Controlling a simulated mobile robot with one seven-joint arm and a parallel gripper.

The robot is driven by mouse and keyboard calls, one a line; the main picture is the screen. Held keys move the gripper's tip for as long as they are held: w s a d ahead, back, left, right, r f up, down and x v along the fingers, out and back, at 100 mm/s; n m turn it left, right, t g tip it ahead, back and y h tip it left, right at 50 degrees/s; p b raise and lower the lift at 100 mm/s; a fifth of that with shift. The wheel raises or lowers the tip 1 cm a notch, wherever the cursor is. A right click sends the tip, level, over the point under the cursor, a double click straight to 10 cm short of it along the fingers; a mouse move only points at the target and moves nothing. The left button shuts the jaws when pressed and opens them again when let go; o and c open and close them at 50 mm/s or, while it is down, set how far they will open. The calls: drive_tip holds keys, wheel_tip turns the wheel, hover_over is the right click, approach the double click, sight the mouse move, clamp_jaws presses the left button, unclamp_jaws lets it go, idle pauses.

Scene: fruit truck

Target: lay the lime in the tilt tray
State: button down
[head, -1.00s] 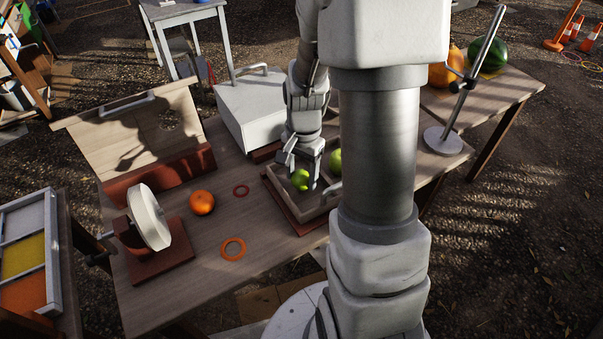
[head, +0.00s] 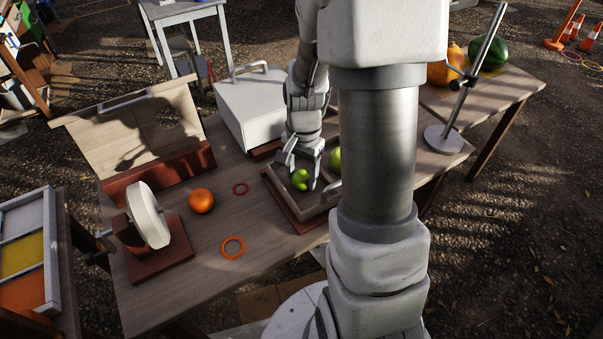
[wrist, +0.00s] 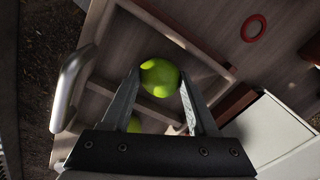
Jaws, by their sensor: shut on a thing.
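A green lime (head: 300,180) is between the fingers of my gripper (head: 300,166). The wrist view shows the lime (wrist: 160,77) gripped between both fingertips. The lime is over or in a shallow wooden tray (wrist: 207,88) with a divider and a metal handle; I cannot tell whether it touches the floor of the tray. The tray sits on a red-brown base (head: 285,204) on the table. A second green fruit (head: 335,159) lies in the tray, partly hidden by my arm. It also shows behind the gripper in the wrist view (wrist: 134,124).
An orange (head: 201,201), a red ring (head: 241,189) and an orange ring (head: 233,247) lie left of the tray. A white handled box (head: 258,107) stands behind. A white disc on a stand (head: 148,216) and a slanted board (head: 145,125) are at left.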

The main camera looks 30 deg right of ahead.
drive_tip(key=shift+c, duration=0.4)
unclamp_jaws()
drive_tip(key=shift+r+p, duration=3.5)
drive_tip(key=shift+r, duration=0.8)
drive_tip(key=shift+a+r, duration=0.1)
drive_tip(key=shift+r, duration=0.05)
drive_tip(key=s+a+r+n+t, duration=0.2)
drive_tip(key=s+a+r+n, duration=0.3)
drive_tip(key=r, duration=0.5)
drive_tip(key=s+a+r+n+t, duration=0.3)
drive_tip(key=s+a+r+n, duration=0.2)
drive_tip(key=r, duration=0.5)
drive_tip(key=shift+s+a+r+n, duration=0.2)
drive_tip(key=shift+s+a+n, duration=0.05)
drive_tip(key=shift+s+n, duration=0.9)
